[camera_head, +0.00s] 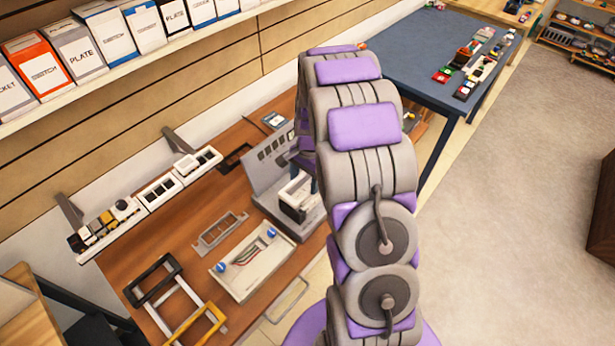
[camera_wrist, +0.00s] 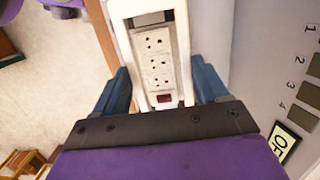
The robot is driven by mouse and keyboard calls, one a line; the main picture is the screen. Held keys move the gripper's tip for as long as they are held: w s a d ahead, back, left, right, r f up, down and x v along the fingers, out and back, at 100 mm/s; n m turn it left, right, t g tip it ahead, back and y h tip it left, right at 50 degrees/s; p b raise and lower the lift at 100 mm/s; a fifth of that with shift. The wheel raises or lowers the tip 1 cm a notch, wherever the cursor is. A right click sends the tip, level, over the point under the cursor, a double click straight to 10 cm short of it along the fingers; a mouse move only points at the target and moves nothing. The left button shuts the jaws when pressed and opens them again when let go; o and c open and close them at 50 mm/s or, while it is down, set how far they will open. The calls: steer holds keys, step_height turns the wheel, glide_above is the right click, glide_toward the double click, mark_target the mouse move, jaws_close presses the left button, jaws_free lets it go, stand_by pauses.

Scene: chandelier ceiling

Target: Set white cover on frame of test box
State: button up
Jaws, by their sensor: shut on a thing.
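The white cover, an open rectangular frame (camera_wrist: 183,45), lies between my two blue fingers in the wrist view. My gripper (camera_wrist: 160,76) is shut on its long sides. Through its opening shows the socket strip of the test box (camera_wrist: 158,62), with several outlets and a dark red switch. I cannot tell whether the cover touches the box's frame. In the head view, the test box (camera_head: 283,222) stands at the right edge of the wooden table, with a grey upright panel (camera_head: 262,178) beside it. My arm partly hides the gripper there.
On the wooden table (camera_head: 190,222) lie a grey frame (camera_head: 219,231), a white tray with blue knobs (camera_head: 248,281), and black and yellow frames (camera_head: 214,322). A white module row (camera_head: 160,192) runs along the wall. A blue table (camera_head: 425,55) stands behind. The grey carpet (camera_head: 515,215) is open.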

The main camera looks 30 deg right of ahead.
steer(key=shift+d+f, duration=0.1)
steer(key=shift+d, duration=0.85)
steer(key=shift+a, duration=1.35)
steer(key=shift+d, duration=1.15)
steer(key=shift+a+f+p, duration=0.3)
steer(key=shift+a+p, duration=0.1)
steer(key=shift+a, duration=0.05)
steer(key=shift+d+f, duration=0.2)
steer(key=shift+d, duration=0.35)
steer(key=shift+d+f, duration=0.15)
steer(key=shift+d, duration=0.35)
steer(key=shift+d+f, duration=0.15)
steer(key=shift+a+f, duration=0.1)
steer(key=shift+a, duration=0.3)
steer(key=shift+d, duration=0.1)
